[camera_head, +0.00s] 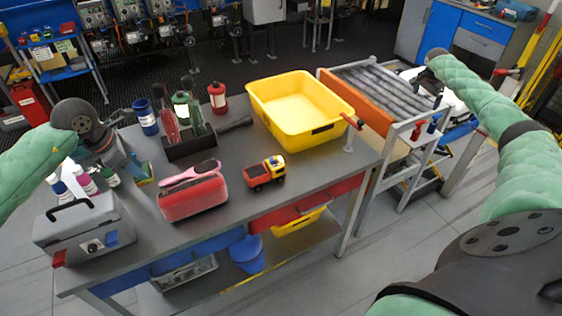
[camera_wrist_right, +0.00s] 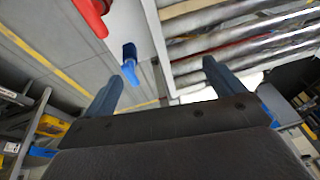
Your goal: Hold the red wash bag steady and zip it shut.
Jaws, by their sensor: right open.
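The red wash bag (camera_head: 193,198) lies on the grey workbench (camera_head: 232,202), near its front edge. A pink brush-like item (camera_head: 190,173) lies along its top; I cannot make out the zip. My left gripper (camera_head: 128,163) hangs over the left part of the bench, left of the bag and apart from it, among bottles; its fingers are unclear. My right arm reaches far to the right, away from the bag, to the roller conveyor. In the right wrist view my right gripper (camera_wrist_right: 162,88) has its two fingers wide apart with nothing between them.
A grey toolbox (camera_head: 85,228) stands left of the bag, and a red toy truck (camera_head: 263,174) right of it. Behind are a dark caddy (camera_head: 190,146) with bottles and a large yellow tray (camera_head: 318,128). The roller conveyor (camera_head: 385,95) adjoins the bench's right end.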

